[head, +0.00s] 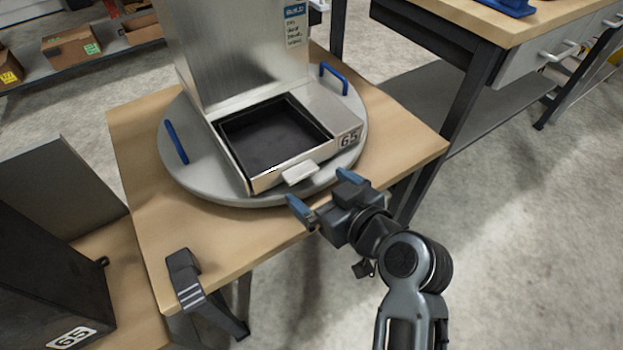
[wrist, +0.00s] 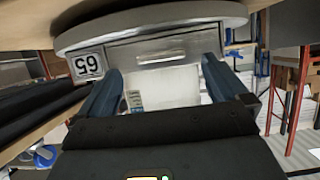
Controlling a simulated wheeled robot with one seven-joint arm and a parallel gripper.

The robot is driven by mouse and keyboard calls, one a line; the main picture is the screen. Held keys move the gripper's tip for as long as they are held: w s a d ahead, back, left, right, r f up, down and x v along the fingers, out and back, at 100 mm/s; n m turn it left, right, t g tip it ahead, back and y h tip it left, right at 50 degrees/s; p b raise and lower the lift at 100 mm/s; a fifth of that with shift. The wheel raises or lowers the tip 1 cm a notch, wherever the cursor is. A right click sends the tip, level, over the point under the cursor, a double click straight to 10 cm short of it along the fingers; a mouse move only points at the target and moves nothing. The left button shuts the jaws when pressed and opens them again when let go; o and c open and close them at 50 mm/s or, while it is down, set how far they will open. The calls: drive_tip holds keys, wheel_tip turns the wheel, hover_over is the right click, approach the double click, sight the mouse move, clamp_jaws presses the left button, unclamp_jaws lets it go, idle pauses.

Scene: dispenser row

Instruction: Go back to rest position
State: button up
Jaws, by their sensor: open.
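My gripper (head: 322,191) is open, its two blue fingers apart and nothing seen between them. It is just in front of the dispenser's tray front, near the light handle (head: 300,172). The dispenser (head: 240,50) is a grey metal housing with a black, empty-looking tray (head: 272,135) and a "65" label (head: 349,138). It stands on a round grey turntable (head: 190,176) with blue handles. In the wrist view the tray front (wrist: 150,48) with its label appears upside down beyond the fingers (wrist: 165,85). I cannot tell whether a finger touches the handle.
The wooden table (head: 200,245) carries the turntable, with a black bracket (head: 186,278) at its front edge. A dark bin (head: 50,270) labelled "65" stands at lower left. Another workbench (head: 500,40) is at upper right. Open concrete floor (head: 540,220) lies to the right.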

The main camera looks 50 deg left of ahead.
drive_tip(key=shift+v, duration=1.35)
drive_tip(key=s+d+f+m+t+h+p, duration=0.25)
drive_tip(key=d+m+t, duration=0.3)
drive_tip(key=d, duration=0.85)
drive_tip(key=s+d+f+m+t+h+p, duration=0.1)
drive_tip(key=s+d+m+t+h+p, duration=0.4)
drive_tip(key=d, duration=0.9)
drive_tip(key=s+d+r+m+t+h+p, duration=0.2)
drive_tip(key=s+d+r+m+h, duration=0.4)
drive_tip(key=s+d+r, duration=0.9)
wheel_tip(320, 180, up, 4)
drive_tip(key=d+t, duration=0.1)
drive_tip(key=d, duration=0.1)
drive_tip(key=shift+d, duration=0.3)
drive_tip(key=shift+s+m, duration=0.15)
drive_tip(key=shift+m, duration=0.1)
